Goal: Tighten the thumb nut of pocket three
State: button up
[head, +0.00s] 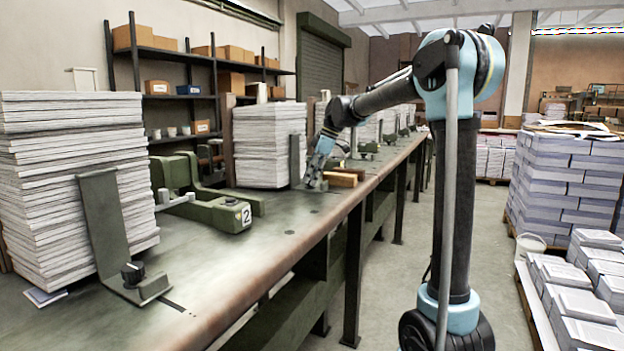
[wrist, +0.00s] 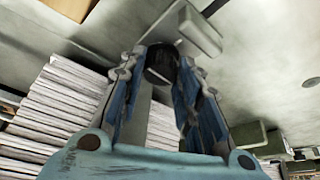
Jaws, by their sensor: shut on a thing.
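My gripper (head: 314,180) is at the end of my arm, low over the bench beside the second stack of sheets (head: 268,145). The wrist view shows its two blue-lined fingers (wrist: 162,78) closed around a dark round thumb nut (wrist: 160,60), one on each side. The nut's lower part and the fingers' contact are partly hidden. An upright metal stop (head: 294,160) stands against the right side of that stack; its foot is largely hidden by my gripper. No number for this pocket is readable.
The long bench (head: 225,290) carries a nearer stack (head: 70,170) with its own stop and black thumb nut (head: 133,273). A green feeder (head: 222,212) marked 2 sits between the stacks. A wooden block (head: 342,179) lies right of my gripper. Pallets of paper (head: 570,185) stand across the aisle.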

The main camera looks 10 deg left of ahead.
jog(key=m+t, duration=0.1)
jog(key=m, duration=0.2)
jog(key=shift+m+t, duration=0.3)
jog(key=shift+m, duration=0.1)
jog(key=m+t, duration=0.1)
jog(key=m, duration=0.3)
jog(key=shift+s+a+m+t+h, duration=0.1)
jog(key=shift+m+t+h, duration=0.2)
jog(key=shift+t+h, duration=0.1)
jog(key=m+t+h, duration=0.1)
jog(key=m, duration=0.3)
jog(key=shift+a+r+m, duration=0.1)
jog(key=shift+m, duration=0.2)
jog(key=shift+s+m+t+h, duration=0.15)
jog(key=shift+m+h, duration=0.35)
jog(key=shift+m, duration=0.55)
jog(key=shift+w+m+t+h, duration=0.1)
jog(key=shift+m+t+h, duration=0.3)
jog(key=shift+m, duration=0.65)
jog(key=shift+s, duration=0.1)
jog(key=o, duration=1.1)
jog(key=shift+g, duration=0.25)
jog(key=shift+c, duration=0.2)
